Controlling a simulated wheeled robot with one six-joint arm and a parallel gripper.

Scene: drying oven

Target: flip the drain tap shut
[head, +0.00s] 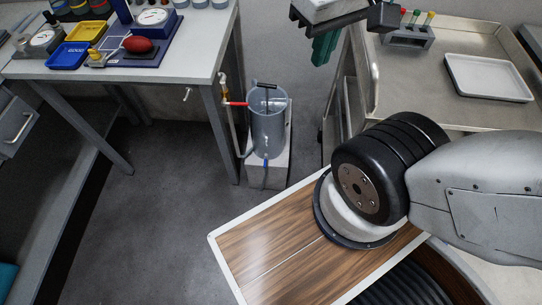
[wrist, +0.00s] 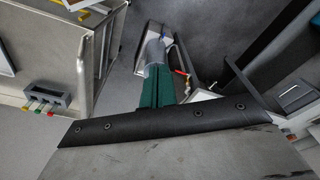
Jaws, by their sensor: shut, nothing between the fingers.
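A clear grey cylinder (head: 268,128) stands on a white block (head: 268,174) on the floor, beside the bench leg. A small blue tap handle (head: 265,163) shows low on its front and looks roughly upright; its exact setting is too small to tell. A red lever (head: 237,103) sticks out sideways from the pipe left of the cylinder; it also shows in the wrist view (wrist: 181,72). My gripper (head: 325,48) has green fingers, shut and empty, above and to the right of the cylinder, apart from it. In the wrist view the fingers (wrist: 157,88) partly cover the cylinder (wrist: 154,50).
A white bench (head: 205,50) with a yellow tray (head: 84,31) and a blue tray (head: 67,56) is at left. A steel cart (head: 450,105) with a tube rack (head: 407,36) and white tray (head: 488,78) is at right. Floor in front of the block is clear.

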